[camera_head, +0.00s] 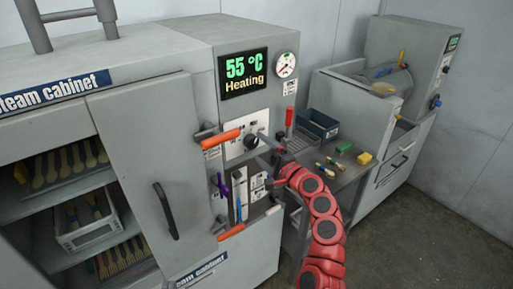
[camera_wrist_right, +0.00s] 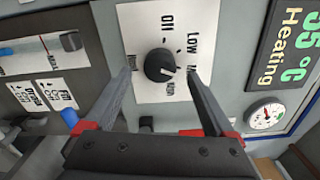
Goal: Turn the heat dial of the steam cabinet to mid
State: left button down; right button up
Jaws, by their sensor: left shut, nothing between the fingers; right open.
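The steam cabinet (camera_head: 189,40) is a grey box with a display reading 55 °C Heating. Its heat dial (camera_head: 250,141) is a black knob on a white plate. In the right wrist view the dial (camera_wrist_right: 159,66) has a white mark pointing right and slightly down. Off and Low labels show above and upper right, and High shows below right. A label at the right is partly hidden by a finger. My right gripper (camera_wrist_right: 160,74) is open, its fingertips on either side of the dial; contact is unclear. It also shows in the head view (camera_head: 257,145). My left gripper is out of view.
Orange latch handles (camera_head: 220,137) flank the panel's left side. The cabinet's grey door (camera_head: 150,120) stands beside open shelves of wooden utensils. A round gauge (camera_head: 286,65) is above right. A side table (camera_head: 335,172) holds a blue bin (camera_head: 318,124) and small items.

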jog(key=b+v, duration=0.4)
jog(key=v, duration=1)
